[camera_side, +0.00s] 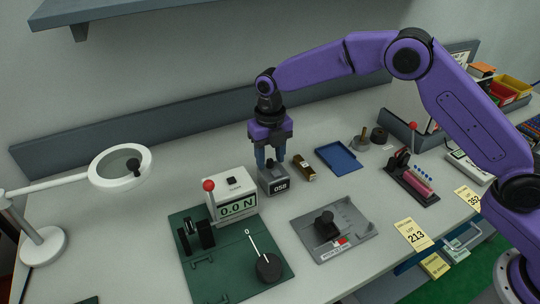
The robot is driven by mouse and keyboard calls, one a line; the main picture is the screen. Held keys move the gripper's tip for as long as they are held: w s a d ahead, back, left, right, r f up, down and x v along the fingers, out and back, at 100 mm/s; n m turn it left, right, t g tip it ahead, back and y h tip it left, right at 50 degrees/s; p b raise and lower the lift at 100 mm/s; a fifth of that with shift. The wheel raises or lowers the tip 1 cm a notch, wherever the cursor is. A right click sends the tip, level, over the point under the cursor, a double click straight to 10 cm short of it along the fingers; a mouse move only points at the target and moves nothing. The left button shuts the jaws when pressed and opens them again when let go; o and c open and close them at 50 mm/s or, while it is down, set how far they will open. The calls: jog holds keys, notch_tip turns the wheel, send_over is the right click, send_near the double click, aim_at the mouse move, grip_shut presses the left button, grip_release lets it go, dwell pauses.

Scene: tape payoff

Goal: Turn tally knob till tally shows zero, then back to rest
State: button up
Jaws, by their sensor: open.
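The tally (275,182) is a small dark grey box on the bench, left of the blue tray. Its white display reads what looks like 058. My gripper (271,162) points straight down over the tally with its blue fingers apart. A dark knob shape shows at the top of the tally between the fingertips. I cannot tell whether the fingers touch it.
A brown and black cylinder (303,167) lies close right of the tally. A grey fixture plate (350,240) is in front; a blue tray (338,158) is behind right.

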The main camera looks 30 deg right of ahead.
aim_at(270, 160)
jog(key=shift+f, duration=0.15)
jog(key=shift+c, duration=0.3)
grip_shut()
jog(key=shift+m, duration=2.3)
jog(key=shift+o, duration=0.3)
grip_release()
notch_tip(270, 160, up, 18)
jog(key=shift+f, duration=0.25)
